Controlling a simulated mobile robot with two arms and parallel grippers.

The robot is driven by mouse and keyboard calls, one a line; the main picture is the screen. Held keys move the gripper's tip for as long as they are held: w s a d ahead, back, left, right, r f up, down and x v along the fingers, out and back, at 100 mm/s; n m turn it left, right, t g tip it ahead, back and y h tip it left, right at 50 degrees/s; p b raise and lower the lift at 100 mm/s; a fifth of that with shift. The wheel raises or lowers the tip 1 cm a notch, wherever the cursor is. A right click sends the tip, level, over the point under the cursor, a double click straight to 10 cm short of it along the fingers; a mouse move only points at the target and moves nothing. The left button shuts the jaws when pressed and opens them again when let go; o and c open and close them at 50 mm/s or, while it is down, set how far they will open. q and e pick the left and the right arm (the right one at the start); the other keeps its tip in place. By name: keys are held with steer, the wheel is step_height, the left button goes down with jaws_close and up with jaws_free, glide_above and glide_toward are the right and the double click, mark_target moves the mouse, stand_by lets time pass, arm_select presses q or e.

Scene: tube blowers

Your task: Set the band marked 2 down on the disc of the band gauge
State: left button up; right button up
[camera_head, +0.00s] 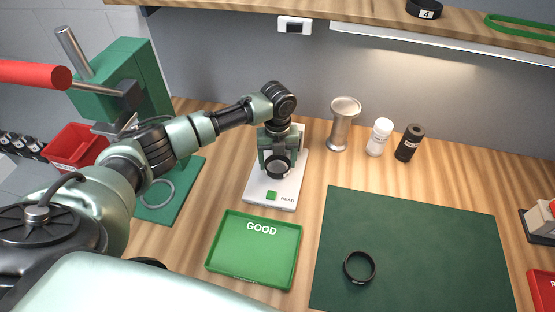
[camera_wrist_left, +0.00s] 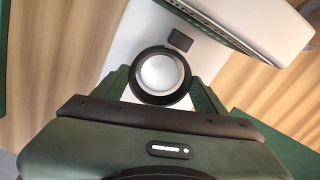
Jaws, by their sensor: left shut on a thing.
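My left gripper (camera_head: 277,161) is over the white band gauge (camera_head: 258,192), which has a green button beside the word READ. The gripper is shut on a black band (camera_head: 269,171), seen also between the fingers in the left wrist view (camera_wrist_left: 137,90). The pale round disc (camera_wrist_left: 160,72) of the gauge shows through the band's opening, with the band around it in that view. I cannot tell whether the band touches the disc or hangs just above it. No number on this band can be read. My right gripper is not in view.
A green GOOD tray (camera_head: 252,252) lies in front of the gauge. Another black band (camera_head: 359,266) lies on the dark green mat (camera_head: 430,240). A metal cup (camera_head: 342,125), a white bottle (camera_head: 379,137) and a dark bottle (camera_head: 409,143) stand behind. A band marked 4 (camera_head: 424,8) is on the shelf.

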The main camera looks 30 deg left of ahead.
arm_select(q)
steer(key=shift+f+b, duration=0.3)
steer(key=shift+f, duration=0.35)
steer(key=o, duration=1.4)
steer(key=shift+o, duration=0.2)
step_height(320, 180, up, 7)
steer(key=shift+f+b, duration=0.2)
steer(key=shift+b, duration=0.75)
steer(key=shift+r, duration=0.65)
steer(key=shift+f, duration=0.1)
